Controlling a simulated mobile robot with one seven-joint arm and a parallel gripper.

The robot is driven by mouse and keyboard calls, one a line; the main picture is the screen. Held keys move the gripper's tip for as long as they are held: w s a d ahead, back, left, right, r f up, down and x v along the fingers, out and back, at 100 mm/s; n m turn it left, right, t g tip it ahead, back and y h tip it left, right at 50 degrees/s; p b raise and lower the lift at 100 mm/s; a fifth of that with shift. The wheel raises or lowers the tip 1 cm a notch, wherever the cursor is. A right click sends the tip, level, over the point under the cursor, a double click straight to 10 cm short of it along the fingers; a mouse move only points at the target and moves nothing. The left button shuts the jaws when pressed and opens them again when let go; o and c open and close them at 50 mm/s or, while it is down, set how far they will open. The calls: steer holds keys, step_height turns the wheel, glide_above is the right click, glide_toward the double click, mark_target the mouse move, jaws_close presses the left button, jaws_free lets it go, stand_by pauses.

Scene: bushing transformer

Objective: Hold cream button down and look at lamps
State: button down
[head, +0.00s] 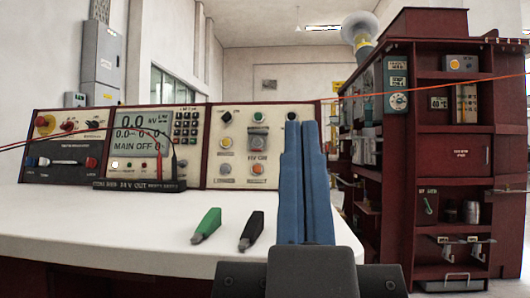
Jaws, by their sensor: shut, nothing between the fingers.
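My gripper (300,124) is shut, its two blue fingers side by side with nothing between them. Its tips overlap the right part of the cream-faced control panel (240,156) and hide what is behind them. I cannot tell whether they touch it. A small pale round button (226,169) at the panel's lower left looks cream, though its colour is hard to tell. I cannot tell whether any is lit.
A display unit (140,135) reads "MAIN OFF", with a knob panel (65,145) to its left. A green clip (206,225) and a black clip (251,231) lie on the white tabletop (130,220). A dark red cabinet (460,160) stands at right.

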step_height(320, 180, up, 29)
steer(key=p, duration=2.7)
steer(key=shift+p, duration=0.4)
steer(key=shift+f, duration=0.1)
